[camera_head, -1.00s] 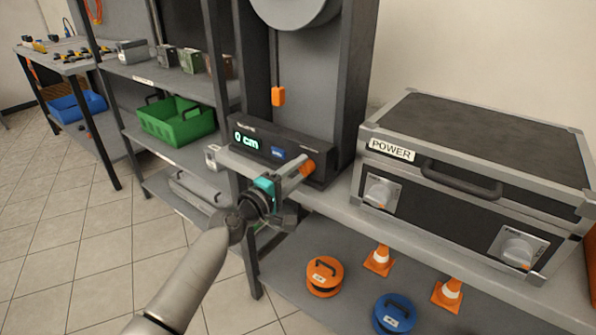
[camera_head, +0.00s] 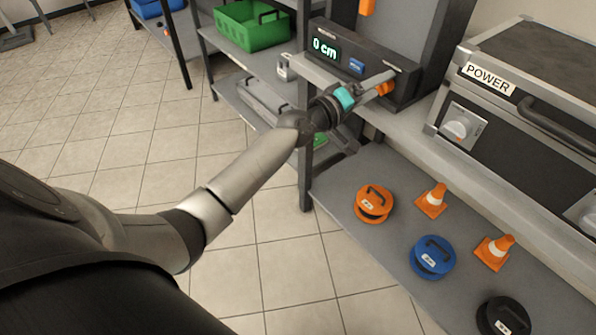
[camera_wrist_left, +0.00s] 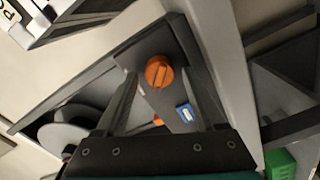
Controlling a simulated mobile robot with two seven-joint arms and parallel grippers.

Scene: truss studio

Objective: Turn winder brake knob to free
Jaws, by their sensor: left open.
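The winder (camera_head: 400,72) is a dark box on the shelf unit, with a lit display reading "0 cm" and a small blue button. Its orange brake knob (camera_head: 384,88) is on the front right, partly hidden by a finger in the head view. In the left wrist view the round knob (camera_wrist_left: 160,72) shows a raised grip bar and lies between the fingers, ahead of them. My left gripper (camera_head: 376,104) is open in front of the winder, and its fingers also show in the wrist view (camera_wrist_left: 164,92). Contact with the knob cannot be told. My right gripper is out of view.
A case marked POWER (camera_head: 520,95) stands right of the winder. Below are an orange reel (camera_head: 373,203), a blue reel (camera_head: 432,257), a black reel (camera_head: 503,317) and two cones (camera_head: 432,201). A green crate (camera_head: 250,27) is at left. The tiled floor is open.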

